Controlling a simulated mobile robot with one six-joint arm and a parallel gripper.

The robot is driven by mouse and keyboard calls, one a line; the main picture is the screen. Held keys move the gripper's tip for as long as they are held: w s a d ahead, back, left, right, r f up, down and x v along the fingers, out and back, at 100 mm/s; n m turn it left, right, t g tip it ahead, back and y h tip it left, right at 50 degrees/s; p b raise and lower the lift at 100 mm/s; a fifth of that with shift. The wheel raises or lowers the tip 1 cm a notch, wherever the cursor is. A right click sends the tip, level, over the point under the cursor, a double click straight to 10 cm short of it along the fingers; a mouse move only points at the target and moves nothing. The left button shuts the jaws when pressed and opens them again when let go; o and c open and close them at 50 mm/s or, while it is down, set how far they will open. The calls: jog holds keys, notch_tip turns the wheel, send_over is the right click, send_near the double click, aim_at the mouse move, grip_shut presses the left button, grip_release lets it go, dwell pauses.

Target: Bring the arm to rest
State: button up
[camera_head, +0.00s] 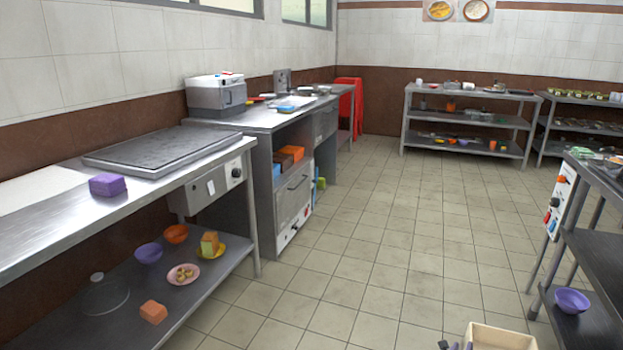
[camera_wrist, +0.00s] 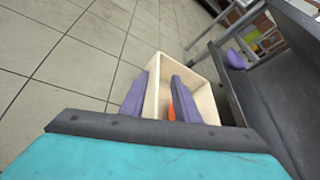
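In the head view, small dark tips of my gripper (camera_head: 456,345) show at the bottom edge, just left of the wooden box (camera_head: 500,336). The rest of my arm is out of the head view.
The tiled floor (camera_head: 370,240) between is clear.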

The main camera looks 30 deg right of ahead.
jog(key=w+a+r+n+t+y+p, duration=0.25)
jog(key=w+a+p, duration=0.25)
jog(key=w+a, duration=0.55)
jog(key=w+a+r+n+t+y+p, duration=0.1)
jog(key=w+a+r+n+y+p, duration=0.25)
jog(key=w+a, duration=0.7)
jog(key=w+a+r+n+y+p, duration=0.15)
jog(key=a+n+p, duration=0.3)
jog(key=a, duration=0.85)
jog(key=w+a+r+n+y+p, duration=0.15)
jog(key=a+n+y+p, duration=0.35)
jog(key=a, duration=0.8)
jog(key=s+a+n+g+p, duration=0.35)
jog(key=s+a+n, duration=0.2)
jog(key=a, duration=0.35)
jog(key=s+a+n+g+p, duration=0.3)
jog(key=s+a+n+p, duration=0.25)
jog(key=a, duration=0.45)
jog(key=s+r+n+g, duration=0.2)
jog(key=s+n+g, duration=0.2)
jog(key=s+n, duration=0.4)
jog(key=s+r+n+g, duration=0.2)
jog(key=s+n+g, duration=0.1)
jog(key=s+n, duration=0.6)
jog(key=shift+s+a+r+g+p, duration=0.3)
jog(key=shift+s+a+r+g, duration=0.1)
jog(key=shift+s, duration=1.2)
